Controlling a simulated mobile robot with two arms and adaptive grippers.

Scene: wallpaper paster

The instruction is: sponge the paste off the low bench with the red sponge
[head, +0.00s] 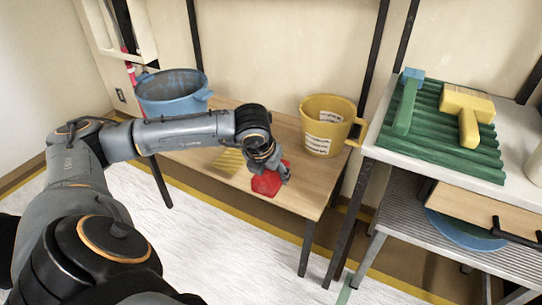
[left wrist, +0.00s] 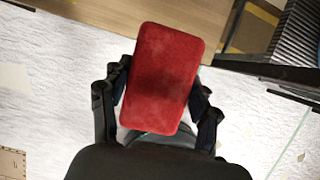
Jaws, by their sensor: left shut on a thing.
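My left gripper (head: 271,167) is shut on the red sponge (head: 266,184). The left wrist view shows the sponge (left wrist: 162,75) held between the two fingers, with a darker smudge on its face. The low bench (head: 303,190) has a light wood top and dark legs. In the head view the sponge is at the bench's front edge; I cannot tell whether it touches the bench. A yellow striped patch (head: 230,161) lies on the top just left of the sponge, partly hidden by my arm. It looks like the paste. My right gripper is not in view.
A blue bucket (head: 172,94) stands at the bench's far left, a yellow bucket (head: 327,125) at its right end. A white table (head: 505,145) at right carries a green ridged tray (head: 447,140) with green and yellow tools. The white-covered floor (head: 235,240) in front is clear.

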